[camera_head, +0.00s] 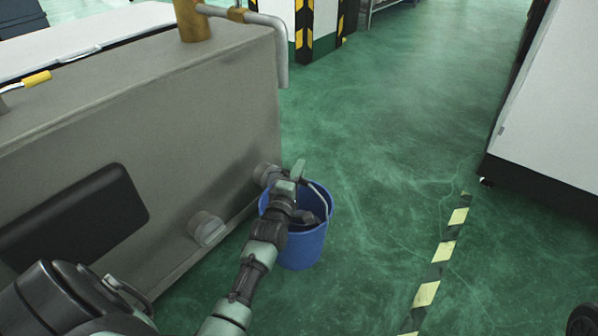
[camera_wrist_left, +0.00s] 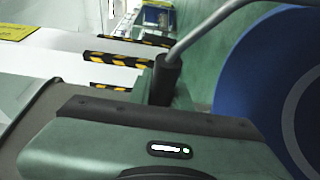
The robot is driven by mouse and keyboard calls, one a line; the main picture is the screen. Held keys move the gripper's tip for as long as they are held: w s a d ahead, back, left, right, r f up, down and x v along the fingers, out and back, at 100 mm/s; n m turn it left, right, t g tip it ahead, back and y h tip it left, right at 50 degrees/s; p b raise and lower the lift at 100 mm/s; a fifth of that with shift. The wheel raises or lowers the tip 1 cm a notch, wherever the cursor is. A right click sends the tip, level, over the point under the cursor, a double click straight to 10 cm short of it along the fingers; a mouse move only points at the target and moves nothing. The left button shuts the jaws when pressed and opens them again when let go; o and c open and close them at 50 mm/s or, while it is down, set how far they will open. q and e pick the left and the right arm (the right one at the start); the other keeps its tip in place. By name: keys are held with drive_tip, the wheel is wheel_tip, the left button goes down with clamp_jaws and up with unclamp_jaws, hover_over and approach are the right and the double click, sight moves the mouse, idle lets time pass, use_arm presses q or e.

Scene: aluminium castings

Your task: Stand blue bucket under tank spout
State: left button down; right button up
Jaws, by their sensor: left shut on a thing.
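The blue bucket (camera_head: 303,247) is upright beside the right end of the grey tank (camera_head: 180,120). My left gripper (camera_head: 297,178) is shut on the bucket's thin wire handle (camera_head: 319,190), above the rim. My left arm covers part of the bucket's opening. I cannot tell whether the bucket's base touches the floor. A round grey spout (camera_head: 266,174) on the tank's side is just left of the rim. Another round fitting (camera_head: 207,229) sits nearer me. In the left wrist view the handle (camera_wrist_left: 205,38) runs to a dark grip, and the blue bucket (camera_wrist_left: 255,85) fills the right side.
The green floor (camera_head: 390,130) is open to the right of the bucket. A yellow-black floor stripe (camera_head: 443,251) runs further right. A white cabinet with a dark base (camera_head: 545,110) stands at the right. A brown and grey pipe (camera_head: 265,20) rises on the tank's top.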

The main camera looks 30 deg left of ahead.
use_arm(q)
drive_tip(key=c, duration=1.3)
unclamp_jaws()
drive_tip(key=shift+r, duration=0.1)
